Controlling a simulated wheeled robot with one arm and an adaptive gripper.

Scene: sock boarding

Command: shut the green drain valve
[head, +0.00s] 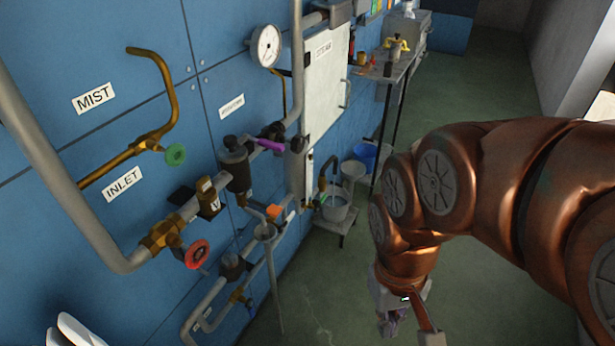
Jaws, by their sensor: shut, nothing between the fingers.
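A small green handwheel (175,154) sits on a brass branch pipe on the blue wall, at the left, between the labels MIST and INLET. A small green fitting (322,197) shows by the bucket at the low stand; it is too small to make out. I read no drain label, so I cannot tell which is the drain valve. My gripper (390,326) is at the bottom, right of centre, pointing down, well apart from the wall and both green parts. It is shut and empty; its fingertips are small and partly hard to see.
A red handwheel (197,254), a purple lever (270,145) and a blue handle (250,308) are on the grey pipework. A pressure gauge (266,46) is above. Buckets (336,207) and a shelf (398,66) stand along the wall. Green floor (480,275) is open at right.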

